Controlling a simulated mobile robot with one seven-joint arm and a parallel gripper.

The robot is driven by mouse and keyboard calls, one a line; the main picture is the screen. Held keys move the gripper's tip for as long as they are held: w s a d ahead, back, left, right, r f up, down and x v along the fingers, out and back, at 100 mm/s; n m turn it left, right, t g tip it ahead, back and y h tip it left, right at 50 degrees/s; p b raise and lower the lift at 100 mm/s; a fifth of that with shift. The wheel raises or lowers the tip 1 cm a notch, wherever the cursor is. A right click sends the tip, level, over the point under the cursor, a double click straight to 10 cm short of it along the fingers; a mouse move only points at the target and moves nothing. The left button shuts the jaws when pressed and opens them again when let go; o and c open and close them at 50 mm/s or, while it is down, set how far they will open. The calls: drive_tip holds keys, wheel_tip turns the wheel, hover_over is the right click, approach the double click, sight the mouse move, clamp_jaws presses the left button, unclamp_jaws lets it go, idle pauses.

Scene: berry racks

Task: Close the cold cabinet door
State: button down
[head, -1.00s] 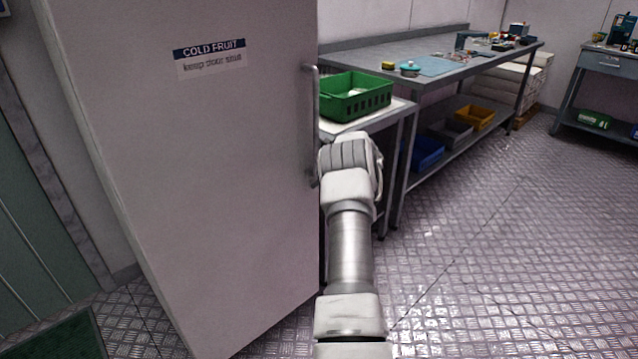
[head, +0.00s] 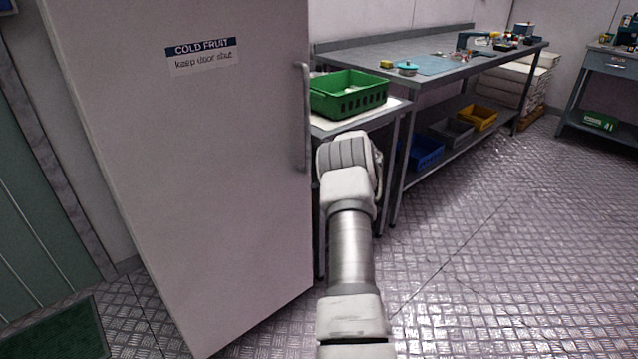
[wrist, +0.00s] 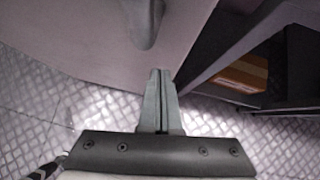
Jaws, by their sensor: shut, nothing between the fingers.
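The cold cabinet door (head: 215,190) is a tall pale panel filling the left of the head view, with a "COLD FRUIT, keep door shut" label (head: 201,55). Its vertical grey handle (head: 304,118) is at the right edge. I cannot tell how far the door stands from its frame. In the wrist view the door face (wrist: 85,35) and the handle's lower end (wrist: 143,22) show at the top. My gripper (wrist: 160,73) is shut and empty, its tips just below the handle near the door's edge; contact cannot be told. In the head view my wrist hides the fingers.
A green crate (head: 350,103) stands on a small table (head: 335,128) right behind the handle. A long workbench (head: 400,52) with blue, grey and yellow bins below runs behind. A brown box (wrist: 243,73) shows in the wrist view. The metal floor (head: 500,230) at right is clear.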

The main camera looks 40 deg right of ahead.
drive_tip(key=a+p+v, duration=0.1)
drive_tip(key=p+v, duration=0.1)
drive_tip(key=v, duration=0.8)
drive_tip(key=shift+s+p, duration=0.2)
drive_tip(key=shift+p, duration=0.2)
drive_tip(key=shift+s+f, duration=0.1)
